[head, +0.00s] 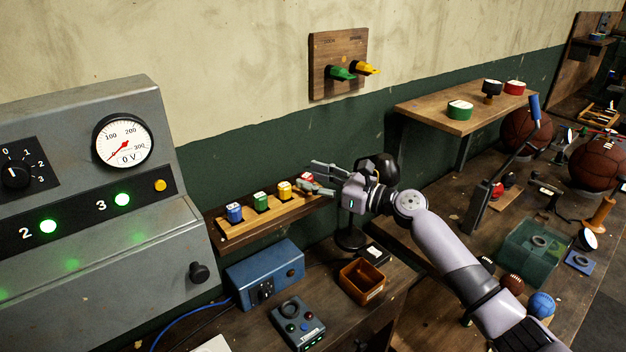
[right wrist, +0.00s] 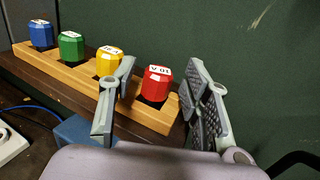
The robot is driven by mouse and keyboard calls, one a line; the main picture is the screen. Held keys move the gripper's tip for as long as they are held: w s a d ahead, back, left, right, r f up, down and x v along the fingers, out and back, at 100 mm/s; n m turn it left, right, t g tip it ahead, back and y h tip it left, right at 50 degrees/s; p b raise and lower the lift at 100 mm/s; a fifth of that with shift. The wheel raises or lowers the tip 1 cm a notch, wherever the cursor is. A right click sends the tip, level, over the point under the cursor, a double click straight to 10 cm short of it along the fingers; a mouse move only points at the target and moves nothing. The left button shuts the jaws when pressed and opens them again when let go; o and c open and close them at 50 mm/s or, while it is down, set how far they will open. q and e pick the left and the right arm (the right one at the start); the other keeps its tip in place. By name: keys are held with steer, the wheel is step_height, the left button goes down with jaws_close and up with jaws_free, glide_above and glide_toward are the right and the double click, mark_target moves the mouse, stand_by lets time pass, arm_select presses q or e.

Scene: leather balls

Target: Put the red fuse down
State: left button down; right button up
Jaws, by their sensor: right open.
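The red fuse (head: 307,178) sits at the right end of a wooden rack (head: 238,229), in line with the blue fuse (head: 235,212), green fuse (head: 260,201) and yellow fuse (head: 284,190). In the right wrist view the red fuse (right wrist: 156,84) stands upright in its slot in the rack (right wrist: 150,117). My right gripper (head: 322,177) is open, with its fingers on either side of the red fuse. In the right wrist view a gap shows between the fuse and the right finger; the left finger partly covers the yellow fuse (right wrist: 109,62). My left gripper is not in view.
The rack rests on a narrow shelf against the green wall. Below it are a blue box (head: 265,275), a button box (head: 298,322) and a small open wooden tray (head: 362,281). A grey gauge console (head: 95,190) stands at left. A black round-headed stand (head: 349,238) is close behind my gripper.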

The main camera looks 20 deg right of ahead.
steer(key=b+v, duration=0.3)
steer(key=v, duration=0.8)
steer(key=shift+s+d, duration=0.2)
steer(key=shift+d, duration=0.05)
